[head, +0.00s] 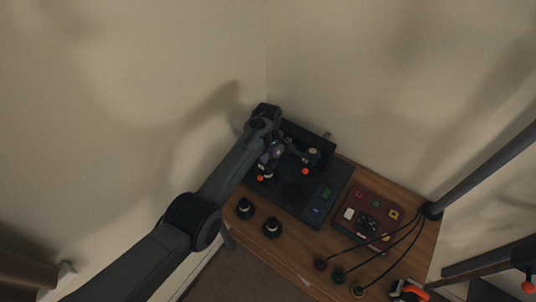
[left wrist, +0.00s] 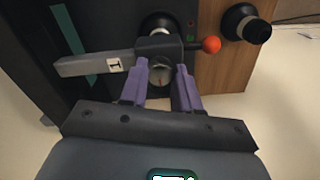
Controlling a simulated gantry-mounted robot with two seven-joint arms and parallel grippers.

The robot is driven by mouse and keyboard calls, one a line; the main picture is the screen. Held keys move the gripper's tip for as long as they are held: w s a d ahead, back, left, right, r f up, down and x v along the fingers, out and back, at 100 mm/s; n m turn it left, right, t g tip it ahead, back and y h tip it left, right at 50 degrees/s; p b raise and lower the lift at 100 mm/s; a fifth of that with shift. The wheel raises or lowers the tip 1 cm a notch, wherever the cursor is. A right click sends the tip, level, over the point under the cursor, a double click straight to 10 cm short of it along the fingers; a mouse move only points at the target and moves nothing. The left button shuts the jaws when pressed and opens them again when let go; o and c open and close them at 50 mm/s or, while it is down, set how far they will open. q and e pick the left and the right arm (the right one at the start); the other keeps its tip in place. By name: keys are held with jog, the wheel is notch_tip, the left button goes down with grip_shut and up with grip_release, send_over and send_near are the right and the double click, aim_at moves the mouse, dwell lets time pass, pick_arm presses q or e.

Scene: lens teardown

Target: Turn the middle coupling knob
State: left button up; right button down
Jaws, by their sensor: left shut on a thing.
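In the left wrist view, my left gripper (left wrist: 162,82) has its two purple fingers shut on the sides of a small round grey knob (left wrist: 160,71) with a red mark on its face. The knob sits at a dark coupling block (left wrist: 158,47). A grey bar (left wrist: 92,65) with a white numbered label runs left from the block, and a red ball handle (left wrist: 211,45) sticks out right. In the head view, my left gripper (head: 267,169) is over the left part of the dark mat (head: 325,200); the knob is too small to tell there.
Two black round pieces, one at the table's left edge (head: 245,208) and one nearer the front (head: 271,227), stand beside the mat. A dark red tray (head: 358,236) with small coloured parts lies right of it. Cables cross the wooden table's (head: 415,255) right side.

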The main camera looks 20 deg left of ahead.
pick_arm(q)
jog(key=shift+m, duration=0.3)
jog(key=m+p, duration=0.1)
jog(key=m, duration=0.1)
jog(key=shift+r+m+p, duration=0.1)
jog(key=shift+m+p, duration=0.2)
jog(key=shift+p, duration=0.05)
jog(key=m+p, duration=0.1)
jog(key=m, duration=0.3)
jog(key=shift+m, duration=0.3)
jog(key=m, duration=0.9)
jog(key=shift+m, duration=0.4)
jog(key=o, duration=1.1)
jog(key=shift+c, duration=0.2)
